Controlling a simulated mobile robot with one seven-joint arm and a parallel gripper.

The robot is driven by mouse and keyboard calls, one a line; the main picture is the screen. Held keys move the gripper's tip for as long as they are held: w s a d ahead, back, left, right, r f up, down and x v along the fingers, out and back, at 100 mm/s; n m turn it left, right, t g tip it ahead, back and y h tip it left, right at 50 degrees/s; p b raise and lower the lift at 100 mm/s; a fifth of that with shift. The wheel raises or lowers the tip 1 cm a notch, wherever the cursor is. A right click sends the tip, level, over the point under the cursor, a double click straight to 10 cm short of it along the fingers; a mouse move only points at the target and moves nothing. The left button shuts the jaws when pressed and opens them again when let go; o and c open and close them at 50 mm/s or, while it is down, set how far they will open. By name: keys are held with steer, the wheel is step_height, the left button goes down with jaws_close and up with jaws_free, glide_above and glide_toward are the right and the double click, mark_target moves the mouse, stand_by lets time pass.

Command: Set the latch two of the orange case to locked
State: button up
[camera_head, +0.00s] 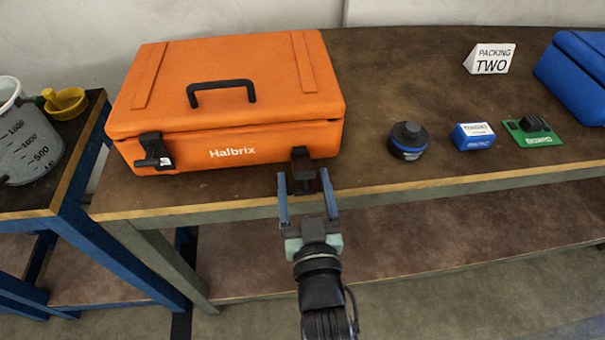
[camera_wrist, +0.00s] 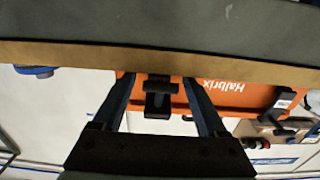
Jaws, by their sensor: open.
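The orange case (camera_head: 225,95) sits closed on the brown workbench, with a black handle on its lid. Its front carries two black latches: a left latch (camera_head: 154,150) with a small white mark, and a right latch (camera_head: 302,164). My gripper (camera_head: 304,177) is open at the right latch, one finger on each side of it. The wrist view shows the case (camera_wrist: 235,92) upside down, with the right latch (camera_wrist: 160,98) between the spread fingers. I cannot tell whether the fingers touch it, or whether it is locked. No number shows on either latch.
Right of the case on the workbench (camera_head: 400,180) are a dark round part (camera_head: 408,141), a small blue box (camera_head: 472,136) and a green board (camera_head: 530,130). A "PACKING TWO" sign (camera_head: 490,59) and a blue case (camera_head: 575,75) stand behind. A measuring jug (camera_head: 30,145) is at far left.

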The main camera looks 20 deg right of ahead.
steer(key=shift+x, duration=1.05)
jaws_close()
stand_by(0.7)
